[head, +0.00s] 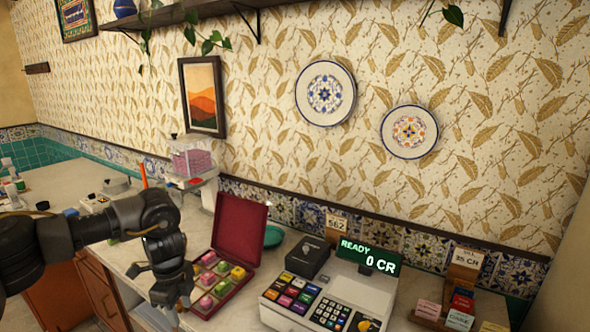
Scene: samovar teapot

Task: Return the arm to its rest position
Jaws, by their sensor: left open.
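My left arm comes in from the left, over the counter. Its gripper (172,295) points down near the counter's front edge, just left of an open red box (241,228) with several small coloured pieces inside. The gripper is open, and I see nothing held in it. My right gripper is not in view. No samovar or teapot can be made out clearly.
A cash register (335,300) with a lit display (368,257) stands right of the box. A small black box (307,257) and a teal dish (273,236) are behind. A clear-topped dispenser (192,160) stands near the wall. Card holders (462,268) are at the right.

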